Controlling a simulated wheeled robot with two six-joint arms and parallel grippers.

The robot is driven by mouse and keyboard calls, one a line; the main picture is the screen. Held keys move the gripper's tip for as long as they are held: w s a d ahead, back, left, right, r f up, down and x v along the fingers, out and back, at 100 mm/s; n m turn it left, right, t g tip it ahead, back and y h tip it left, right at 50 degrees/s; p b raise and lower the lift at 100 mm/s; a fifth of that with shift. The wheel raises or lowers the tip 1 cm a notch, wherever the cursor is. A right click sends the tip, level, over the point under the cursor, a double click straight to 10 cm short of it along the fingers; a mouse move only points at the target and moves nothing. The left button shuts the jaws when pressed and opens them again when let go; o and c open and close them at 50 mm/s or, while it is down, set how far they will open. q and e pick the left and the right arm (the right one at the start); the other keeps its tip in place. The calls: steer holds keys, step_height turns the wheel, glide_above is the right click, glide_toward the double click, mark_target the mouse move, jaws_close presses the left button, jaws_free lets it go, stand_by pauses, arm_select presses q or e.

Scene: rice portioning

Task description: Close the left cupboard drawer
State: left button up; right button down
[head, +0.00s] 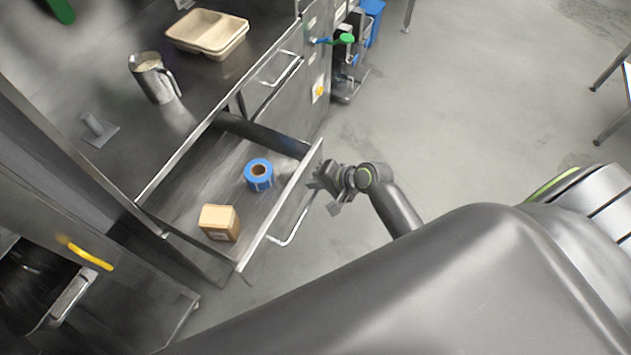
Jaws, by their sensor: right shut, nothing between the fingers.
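The cupboard drawer (285,212) is pulled well out from under the steel counter. Its front panel and bar handle (294,232) face right in the head view. Inside it lie a blue roll (258,181) and a small tan box (219,222). My right gripper (325,189) is shut and empty, at the outer side of the drawer front, near the upper end of the handle. I cannot tell whether it touches the panel. My left gripper is out of view.
On the steel counter (105,75) stand a metal jug (152,77) and a beige tray (213,28). A second drawer (274,79) beyond the open one is shut. A yellow-handled item (90,256) is at the left.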

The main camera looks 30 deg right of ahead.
steer(key=w+a, duration=0.5)
steer(key=w, duration=0.2)
steer(key=w+a, duration=0.3)
steer(key=shift+w+a, duration=0.3)
steer(key=shift+w, duration=0.05)
steer(key=b, duration=0.6)
glide_above(227, 160)
steer(key=shift+w+f, duration=0.1)
steer(key=shift+f, duration=0.05)
steer(key=shift+w+a, duration=0.2)
steer(key=shift+w, duration=0.1)
steer(key=shift+r+b, duration=0.3)
steer(key=shift+w+a+r, duration=0.1)
steer(key=shift+r, duration=0.1)
